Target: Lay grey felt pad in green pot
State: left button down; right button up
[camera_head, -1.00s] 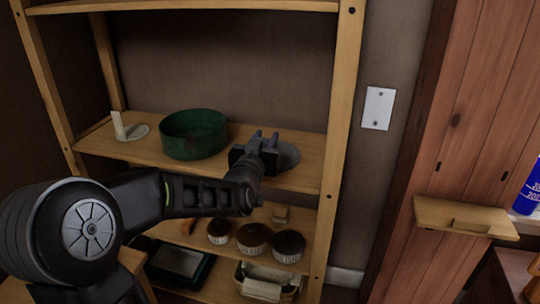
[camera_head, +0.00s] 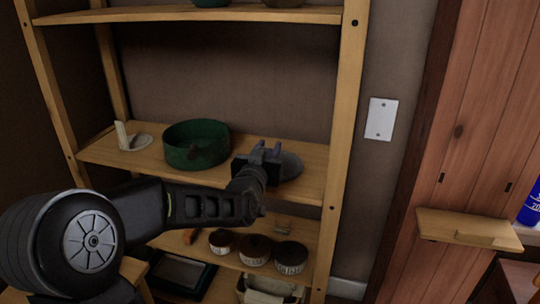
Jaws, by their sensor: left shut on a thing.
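The green pot (camera_head: 183,157) is a wide, low, open round vessel standing on the middle shelf. My left gripper (camera_head: 266,150) is over the same shelf, to the right of the pot and apart from it. It is shut on the grey felt pad (camera_head: 292,168), a flat dark-grey round disc that shows just right of the fingers. The gripper hides part of the pad, and I cannot tell whether the pad is clear of the shelf. My right gripper is not in view.
A small whitish upright piece on a grey disc (camera_head: 141,141) stands left of the pot. The shelf post (camera_head: 343,130) rises right of the pad. The upper shelf (camera_head: 180,14) spans above.

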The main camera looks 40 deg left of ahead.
pick_arm(q)
notch_tip(320, 180, up, 10)
jog(key=p, duration=0.2)
jog(key=shift+p, duration=0.3)
jog(key=shift+f, duration=0.15)
